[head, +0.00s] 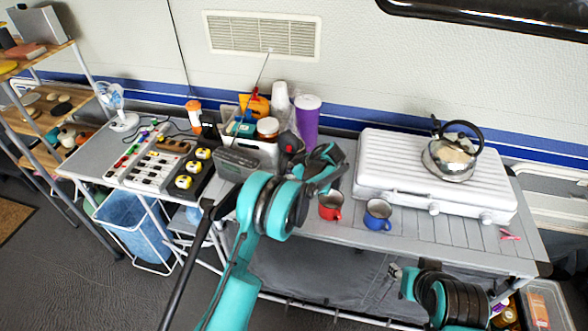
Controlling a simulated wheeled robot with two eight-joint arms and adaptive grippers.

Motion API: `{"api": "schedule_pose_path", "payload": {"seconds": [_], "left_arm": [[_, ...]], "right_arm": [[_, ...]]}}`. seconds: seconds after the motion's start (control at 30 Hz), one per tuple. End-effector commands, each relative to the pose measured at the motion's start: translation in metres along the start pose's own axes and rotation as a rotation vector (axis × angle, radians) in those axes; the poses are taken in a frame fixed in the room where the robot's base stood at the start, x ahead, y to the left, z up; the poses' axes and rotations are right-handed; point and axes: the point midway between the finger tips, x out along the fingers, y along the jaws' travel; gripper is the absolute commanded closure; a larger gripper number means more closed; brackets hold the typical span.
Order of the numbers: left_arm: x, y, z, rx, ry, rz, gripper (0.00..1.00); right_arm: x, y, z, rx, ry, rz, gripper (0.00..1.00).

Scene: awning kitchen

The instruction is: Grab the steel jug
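The steel jug (450,162) looks like a shiny kettle with a black arched handle. It stands upright on the ribbed white stove (405,168) at the right of the counter. My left gripper (318,165) is above the middle of the counter, to the left of the stove and well apart from the jug. Its fingers are partly hidden by its own wrist, and their opening is unclear. My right gripper (396,272) is low in front of the counter's front edge, below the jug. Its fingers are small and unclear. Neither gripper touches the jug.
A red mug (331,206) and a blue mug (377,213) stand in front of the stove. Power strips (165,165) lie at left. The counter's front right is mostly clear.

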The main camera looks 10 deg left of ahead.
Motion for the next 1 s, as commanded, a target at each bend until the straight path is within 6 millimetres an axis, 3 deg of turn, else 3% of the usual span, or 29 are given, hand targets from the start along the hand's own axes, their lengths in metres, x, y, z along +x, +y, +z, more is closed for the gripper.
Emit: {"api": "schedule_pose_path", "payload": {"seconds": [0.07, 0.17, 1.0], "left_arm": [[-0.001, 0.0, 0.0, 0.0, 0.0, 0.0, 0.78], [-0.001, 0.0, 0.0, 0.0, 0.0, 0.0, 0.99], [-0.011, -0.01, -0.008, -0.001, 0.002, 0.001, 1.0]], "right_arm": [[-0.001, 0.0, 0.0, 0.0, 0.0, 0.0, 0.6], [-0.001, 0.0, 0.0, 0.0, 0.0, 0.0, 0.6], [-0.004, 0.0, -0.003, 0.0, 0.0, 0.0, 0.6]]}}
